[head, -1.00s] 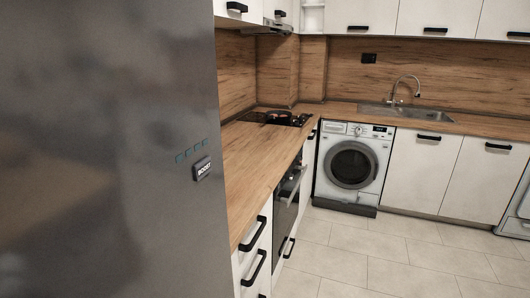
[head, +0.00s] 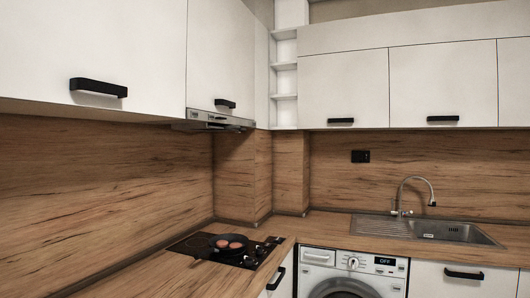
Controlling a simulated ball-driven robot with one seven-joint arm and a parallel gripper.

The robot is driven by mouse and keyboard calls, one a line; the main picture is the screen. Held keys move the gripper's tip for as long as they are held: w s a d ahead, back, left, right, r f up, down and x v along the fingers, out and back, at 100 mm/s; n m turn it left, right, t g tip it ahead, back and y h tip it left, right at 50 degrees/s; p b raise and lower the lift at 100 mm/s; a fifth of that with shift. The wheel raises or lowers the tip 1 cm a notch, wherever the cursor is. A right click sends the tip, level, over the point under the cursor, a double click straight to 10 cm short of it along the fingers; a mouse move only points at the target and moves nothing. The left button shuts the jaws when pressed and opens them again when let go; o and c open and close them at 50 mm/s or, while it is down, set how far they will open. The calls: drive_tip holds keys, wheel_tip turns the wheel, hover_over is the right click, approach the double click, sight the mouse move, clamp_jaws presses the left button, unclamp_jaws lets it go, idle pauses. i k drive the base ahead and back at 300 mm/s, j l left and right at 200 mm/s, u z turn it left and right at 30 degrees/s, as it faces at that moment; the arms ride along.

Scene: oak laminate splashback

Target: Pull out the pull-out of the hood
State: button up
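The hood (head: 214,119) is a slim metal unit under the white upper cabinet (head: 218,60) in the left corner. Its front strip, with small controls, sits close under the cabinet door, and the pull-out looks pushed in. The hood is above the black hob (head: 228,252). My gripper is not in view.
The wooden counter (head: 150,278) runs along the left wall. A washing machine (head: 352,272) and a sink (head: 440,229) are on the right. Upper cabinets with black handles line both walls.

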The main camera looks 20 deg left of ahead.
sight(219, 118)
drive_tip(key=i+u, duration=0.1)
drive_tip(key=i, duration=0.5)
drive_tip(key=i+u, duration=0.15)
drive_tip(key=i, duration=0.45)
drive_tip(key=i+l+u, duration=0.1)
drive_tip(key=i, duration=0.5)
